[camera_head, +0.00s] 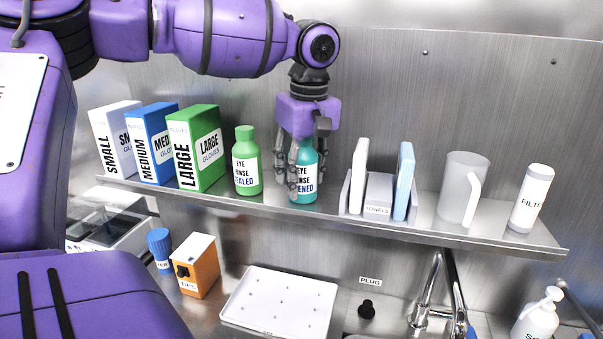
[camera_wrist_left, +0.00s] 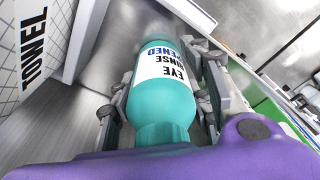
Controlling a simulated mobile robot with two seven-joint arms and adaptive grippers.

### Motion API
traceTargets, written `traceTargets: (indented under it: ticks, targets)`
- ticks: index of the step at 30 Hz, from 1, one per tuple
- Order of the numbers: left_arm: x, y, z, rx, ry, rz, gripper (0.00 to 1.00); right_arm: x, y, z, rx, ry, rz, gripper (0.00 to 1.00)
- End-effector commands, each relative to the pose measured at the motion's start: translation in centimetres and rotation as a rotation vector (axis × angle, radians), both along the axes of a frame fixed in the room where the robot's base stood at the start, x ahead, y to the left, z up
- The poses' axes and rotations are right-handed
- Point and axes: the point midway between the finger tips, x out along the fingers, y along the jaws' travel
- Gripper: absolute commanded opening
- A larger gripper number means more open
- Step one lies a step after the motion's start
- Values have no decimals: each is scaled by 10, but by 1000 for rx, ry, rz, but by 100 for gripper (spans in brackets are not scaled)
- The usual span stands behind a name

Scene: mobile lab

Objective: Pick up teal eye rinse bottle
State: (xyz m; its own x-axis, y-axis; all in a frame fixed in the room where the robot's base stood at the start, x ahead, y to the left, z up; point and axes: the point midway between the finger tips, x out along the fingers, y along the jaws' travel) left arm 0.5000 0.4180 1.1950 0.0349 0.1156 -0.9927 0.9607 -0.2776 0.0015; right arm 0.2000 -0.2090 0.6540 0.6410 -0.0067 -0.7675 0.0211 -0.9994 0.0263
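The teal eye rinse bottle (camera_head: 306,188) stands upright on the steel shelf, its label reading "opened". My left gripper (camera_head: 306,180) points down over it from above, with fingers on both sides. In the left wrist view the bottle (camera_wrist_left: 160,103) lies between the fingers (camera_wrist_left: 165,95), label and cap visible. The fingers are very close to its sides or touching them; I cannot tell whether they press on it. The fingers partly hide the label in the head view. My right gripper is not in view.
A green eye rinse bottle (camera_head: 246,168) stands close left, beside glove boxes (camera_head: 198,150). A towel holder (camera_head: 379,196) stands close right, then a clear jug (camera_head: 456,190) and a filter bottle (camera_head: 530,200). The shelf's front edge (camera_head: 330,228) is near. Below are a white tray (camera_head: 280,300) and a faucet (camera_head: 428,290).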

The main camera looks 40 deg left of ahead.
Motion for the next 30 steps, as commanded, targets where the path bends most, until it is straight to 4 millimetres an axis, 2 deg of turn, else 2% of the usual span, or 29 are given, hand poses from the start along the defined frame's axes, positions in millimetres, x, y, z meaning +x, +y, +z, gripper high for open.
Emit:
traceTargets:
  ticks: [1,7,14,19,26,30]
  targets:
    - [0,0,0,0,1,0,34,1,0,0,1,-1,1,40]
    - [0,0,0,1,0,0,9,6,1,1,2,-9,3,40]
    - [0,0,1,1,0,0,9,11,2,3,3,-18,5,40]
    - [1,0,10,2,-2,0,9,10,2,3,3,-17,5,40]
    - [1,0,46,2,-5,1,9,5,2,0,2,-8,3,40]
    - [2,0,82,2,-6,1,9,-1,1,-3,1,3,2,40]
